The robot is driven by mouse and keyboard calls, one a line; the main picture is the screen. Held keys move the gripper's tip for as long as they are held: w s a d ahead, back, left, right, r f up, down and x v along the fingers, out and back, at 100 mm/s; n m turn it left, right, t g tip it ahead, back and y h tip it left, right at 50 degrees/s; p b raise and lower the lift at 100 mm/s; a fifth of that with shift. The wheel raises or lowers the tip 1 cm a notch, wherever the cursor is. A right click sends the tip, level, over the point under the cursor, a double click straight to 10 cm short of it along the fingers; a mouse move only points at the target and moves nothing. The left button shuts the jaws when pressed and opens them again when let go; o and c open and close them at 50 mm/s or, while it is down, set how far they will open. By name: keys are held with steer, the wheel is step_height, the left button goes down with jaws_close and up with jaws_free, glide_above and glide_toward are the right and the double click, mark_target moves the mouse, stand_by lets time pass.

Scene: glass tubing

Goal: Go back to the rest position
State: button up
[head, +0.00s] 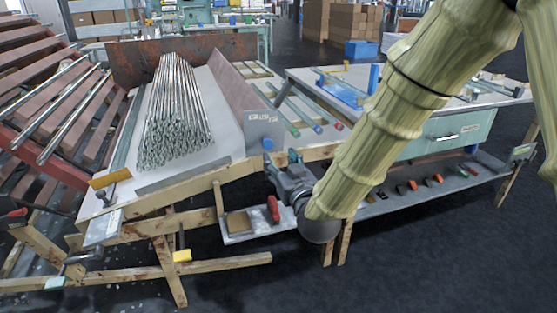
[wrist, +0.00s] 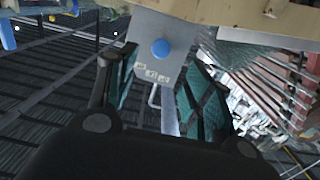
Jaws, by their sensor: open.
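My gripper (head: 280,162) is open in the head view, at the front edge of the workbench, just below a grey end plate (head: 262,124) with a blue knob. In the wrist view its two green-padded fingers (wrist: 162,75) stand apart, with nothing held between them. The grey plate (wrist: 150,38) with the blue knob shows beyond and between the fingers. My arm, in a yellowish ribbed cover, comes down from the upper right. A bundle of glass tubes (head: 175,110) lies on the sloping white table left of the gripper.
A red slatted rack (head: 60,110) with tubes stands at the left. A low shelf (head: 240,238) holds a red clamp (head: 273,208) just below the gripper. A bench with a teal drawer (head: 440,138) stands behind my arm. The dark floor in front is open.

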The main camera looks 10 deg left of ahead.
steer(key=shift+f, duration=0.1)
steer(key=s+d+f+m+g+h, duration=0.15)
steer(key=s+d+f+g, duration=0.35)
steer(key=f, duration=0.6)
steer(key=s+d+f+m+h, duration=0.15)
steer(key=s+d+f, duration=0.25)
steer(key=d+f, duration=0.55)
steer(key=s+d+f+m+g+h, duration=0.1)
steer(key=s+d+f+g+h, duration=0.25)
steer(key=f, duration=1.05)
steer(key=s+d+f+m+g, duration=0.1)
steer(key=s+d+f+g, duration=0.1)
steer(key=s+d+f, duration=0.4)
steer(key=s+d+f+g, duration=0.1)
steer(key=s+d+f, duration=0.25)
steer(key=s, duration=0.45)
steer(key=s+d+f+m+g+h, duration=0.1)
steer(key=s+d+f+g, duration=0.2)
steer(key=s, duration=0.5)
steer(key=s+d+f+g+h, duration=0.1)
steer(key=s+d+f+g, duration=0.2)
steer(key=s, duration=0.5)
step_height(320, 180, up, 27)
steer(key=d+t+p, duration=0.1)
steer(key=p, duration=2.5)
steer(key=shift+w+f+t+p, duration=0.15)
steer(key=shift+w+t+p, duration=0.05)
steer(key=shift+t+p, duration=0.15)
